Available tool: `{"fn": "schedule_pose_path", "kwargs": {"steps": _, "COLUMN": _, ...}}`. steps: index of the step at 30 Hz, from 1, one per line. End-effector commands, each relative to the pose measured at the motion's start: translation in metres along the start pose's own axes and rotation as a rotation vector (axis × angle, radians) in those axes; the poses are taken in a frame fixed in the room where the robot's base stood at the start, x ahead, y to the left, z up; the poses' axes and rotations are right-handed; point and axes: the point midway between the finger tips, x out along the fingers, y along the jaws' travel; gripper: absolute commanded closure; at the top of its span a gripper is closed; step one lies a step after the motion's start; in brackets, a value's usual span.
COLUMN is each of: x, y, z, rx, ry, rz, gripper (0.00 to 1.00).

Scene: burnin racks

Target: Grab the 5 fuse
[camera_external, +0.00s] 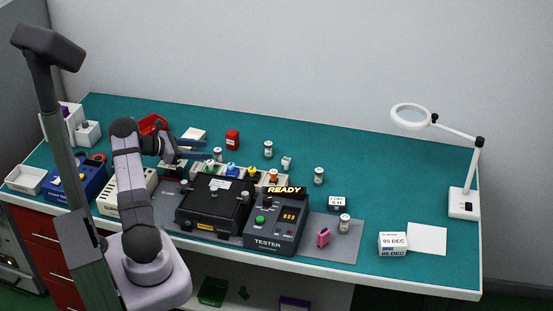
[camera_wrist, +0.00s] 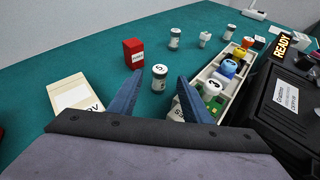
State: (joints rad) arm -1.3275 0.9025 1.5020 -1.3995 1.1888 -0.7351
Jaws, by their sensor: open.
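A small white-and-grey cylindrical fuse (camera_wrist: 160,78) stands upright on the teal bench, just beyond and between my fingertips in the wrist view. The mark on its top looks like a 5, but it is small. In the external view, what appears to be the same fuse (camera_external: 217,154) stands just right of my fingers. My gripper (camera_external: 207,148) is open, low over the bench, with its blue fingers apart; it also shows in the wrist view (camera_wrist: 161,84). Another light-coloured piece (camera_wrist: 176,113) is partly hidden behind the right finger.
A red block (camera_wrist: 134,53) stands left of the fuse. Other cylinders (camera_wrist: 174,38) stand farther back. A white tray of coloured pieces (camera_wrist: 226,88) and a black case (camera_external: 212,203) lie close on the right. A tester (camera_external: 275,222) stands beyond the case.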

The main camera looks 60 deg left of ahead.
Motion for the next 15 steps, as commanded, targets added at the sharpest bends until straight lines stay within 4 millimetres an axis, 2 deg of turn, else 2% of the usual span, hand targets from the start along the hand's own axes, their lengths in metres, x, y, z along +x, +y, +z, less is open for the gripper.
{"fn": "schedule_pose_path", "kwargs": {"steps": 7, "x": 0.031, "y": 0.0, "z": 0.002, "rx": 0.0, "ry": 0.0, "rz": -0.003, "gripper": 0.56}}
{"fn": "schedule_pose_path", "kwargs": {"steps": 15, "x": 0.04, "y": 0.0, "z": 0.001, "rx": 0.001, "ry": 0.0, "rz": -0.001, "gripper": 0.56}}
